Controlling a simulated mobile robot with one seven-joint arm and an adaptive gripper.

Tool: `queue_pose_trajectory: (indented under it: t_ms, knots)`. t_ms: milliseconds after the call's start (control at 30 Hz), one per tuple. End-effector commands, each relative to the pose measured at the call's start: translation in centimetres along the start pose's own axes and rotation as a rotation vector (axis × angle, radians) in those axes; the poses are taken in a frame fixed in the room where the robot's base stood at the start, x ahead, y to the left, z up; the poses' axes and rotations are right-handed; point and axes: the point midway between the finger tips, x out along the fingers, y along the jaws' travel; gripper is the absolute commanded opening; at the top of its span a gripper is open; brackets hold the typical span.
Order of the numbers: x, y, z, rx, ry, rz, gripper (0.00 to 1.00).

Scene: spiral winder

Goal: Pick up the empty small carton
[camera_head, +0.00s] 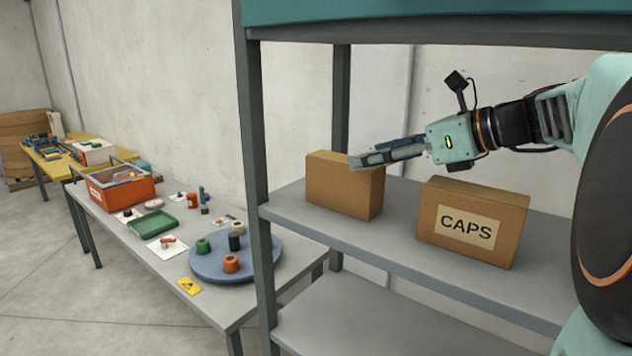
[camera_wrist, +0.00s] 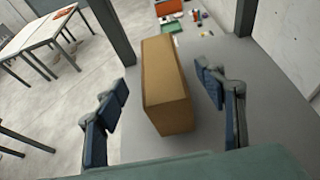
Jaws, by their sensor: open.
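A plain brown carton (camera_head: 343,190) stands upright on the grey shelf (camera_head: 400,235), left of a carton marked CAPS (camera_head: 472,222). Both look closed, and their insides do not show. My gripper (camera_head: 368,157) is at the plain carton's upper right edge in the head view, with its fingers pointing left. In the wrist view the plain carton (camera_wrist: 165,85) lies between the two spread blue-padded fingers of my gripper (camera_wrist: 162,83), with a gap on each side. The fingers hide part of the carton's top in the head view.
Dark shelf posts (camera_head: 256,180) stand left and behind, and a teal upper shelf (camera_head: 440,12) is overhead. The CAPS carton is close on the right. A table (camera_head: 150,262) with an orange box (camera_head: 122,190) and a blue round tray (camera_head: 205,268) stands left.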

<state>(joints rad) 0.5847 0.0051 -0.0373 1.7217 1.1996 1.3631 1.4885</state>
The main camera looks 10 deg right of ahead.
Motion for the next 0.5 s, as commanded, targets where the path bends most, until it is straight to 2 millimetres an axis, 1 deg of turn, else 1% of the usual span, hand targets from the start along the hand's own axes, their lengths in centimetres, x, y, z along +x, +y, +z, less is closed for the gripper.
queue_pose_trajectory:
  t_ms: [167, 300, 400, 500]
  knots:
    - [1.5, 0.0, 0.2, 0.000, -0.001, 0.001, 0.64]
    - [3.7, 0.1, 0.3, 0.000, 0.000, 0.002, 0.64]
    - [4.9, 0.0, 0.3, -0.001, 0.001, 0.001, 0.64]
    - [5.5, 0.0, 0.3, -0.002, 0.000, -0.001, 0.64]
